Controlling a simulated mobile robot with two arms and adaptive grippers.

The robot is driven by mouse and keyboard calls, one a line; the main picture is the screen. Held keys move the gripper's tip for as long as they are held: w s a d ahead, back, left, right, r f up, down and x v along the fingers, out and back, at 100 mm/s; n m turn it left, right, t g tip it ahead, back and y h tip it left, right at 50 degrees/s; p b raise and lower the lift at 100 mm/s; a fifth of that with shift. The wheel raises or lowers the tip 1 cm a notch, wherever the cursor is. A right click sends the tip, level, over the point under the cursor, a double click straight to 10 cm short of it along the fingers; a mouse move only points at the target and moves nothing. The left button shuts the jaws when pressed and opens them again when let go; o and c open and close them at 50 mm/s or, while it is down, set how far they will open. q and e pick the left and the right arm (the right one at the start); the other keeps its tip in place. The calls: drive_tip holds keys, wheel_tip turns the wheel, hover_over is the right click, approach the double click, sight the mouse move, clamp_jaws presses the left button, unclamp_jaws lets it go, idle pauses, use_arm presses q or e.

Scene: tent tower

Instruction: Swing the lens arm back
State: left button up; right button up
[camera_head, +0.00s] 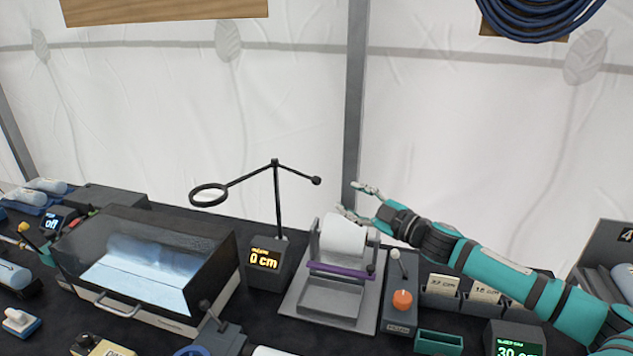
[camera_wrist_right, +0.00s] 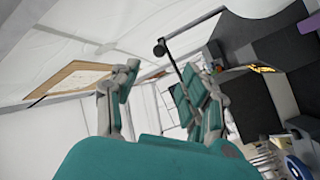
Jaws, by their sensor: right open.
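The lens arm (camera_head: 246,178) is a thin black bar on top of an upright post (camera_head: 277,205). Its round magnifier lens (camera_head: 208,194) is at the left end, over the clear-lidded case, and a small black ball knob (camera_head: 316,181) is at the right end. The post stands on a dark base with a display (camera_head: 264,259) reading "0 cm". My right gripper (camera_head: 358,200) is open and empty, to the right of the knob and apart from it. In the right wrist view the knob (camera_wrist_right: 160,47) shows beyond the open fingers. My left gripper is out of view.
A paper roll (camera_head: 343,238) in a grey holder stands just below my right gripper. A clear-lidded case (camera_head: 150,262) is left of the post. A lever box with an orange knob (camera_head: 402,299) is right of the roll. White tent wall lies behind; the air around the knob is free.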

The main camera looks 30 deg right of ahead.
sight(319, 182)
drive_tip(key=w+p, duration=0.1)
drive_tip(key=w, duration=0.2)
drive_tip(key=w+a+p, duration=0.1)
drive_tip(key=w, duration=0.3)
drive_tip(key=w+a+p, duration=0.1)
drive_tip(key=w+p, duration=0.1)
drive_tip(key=w, duration=0.1)
drive_tip(key=shift+w+r, duration=0.2)
drive_tip(key=shift+w, duration=0.2)
drive_tip(key=shift+w+a+f, duration=0.15)
drive_tip(key=shift+w+a, duration=0.05)
drive_tip(key=shift+w, duration=0.45)
clamp_jaws()
